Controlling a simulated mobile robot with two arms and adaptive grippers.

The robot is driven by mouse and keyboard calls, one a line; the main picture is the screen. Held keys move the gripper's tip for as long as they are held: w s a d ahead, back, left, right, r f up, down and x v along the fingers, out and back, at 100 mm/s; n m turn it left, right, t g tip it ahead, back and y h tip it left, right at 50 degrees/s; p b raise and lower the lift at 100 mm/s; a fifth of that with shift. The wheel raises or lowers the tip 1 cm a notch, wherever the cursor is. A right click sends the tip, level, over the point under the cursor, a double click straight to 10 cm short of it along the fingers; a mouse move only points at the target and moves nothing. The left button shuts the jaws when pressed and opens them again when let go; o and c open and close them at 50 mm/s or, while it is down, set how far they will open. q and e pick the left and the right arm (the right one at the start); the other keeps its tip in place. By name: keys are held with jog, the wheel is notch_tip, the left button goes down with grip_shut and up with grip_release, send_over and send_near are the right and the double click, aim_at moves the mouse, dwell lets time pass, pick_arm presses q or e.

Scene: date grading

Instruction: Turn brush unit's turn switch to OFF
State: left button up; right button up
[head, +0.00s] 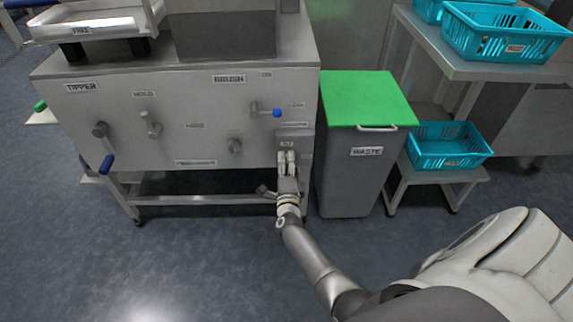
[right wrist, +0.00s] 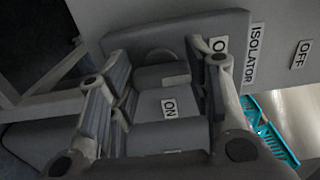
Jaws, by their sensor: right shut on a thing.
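The brush unit's grey front panel (head: 215,135) fills the left of the head view, with a BRUSH label (head: 228,79) at its upper right. My right gripper (head: 287,160) is at the panel's lower right and covers the turn switch there. In the right wrist view my right gripper (right wrist: 160,65) has a finger on each side of the grey switch block (right wrist: 150,106) and is shut on it. An ON label (right wrist: 169,107) shows on the block. ISOLATOR (right wrist: 255,55) and OFF (right wrist: 300,54) labels are beside it; another label is partly hidden. My left gripper is not in view.
A blue-tipped lever (head: 277,113) sticks out just above my right gripper. A grey waste bin (head: 350,175) with a green lid (head: 365,98) stands close on the right. A teal crate (head: 447,150) sits on a low stand beyond it. Open floor lies in front.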

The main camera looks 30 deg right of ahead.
jog(key=o, duration=1)
jog(key=shift+a, duration=0.1)
jog(key=v, duration=1.2)
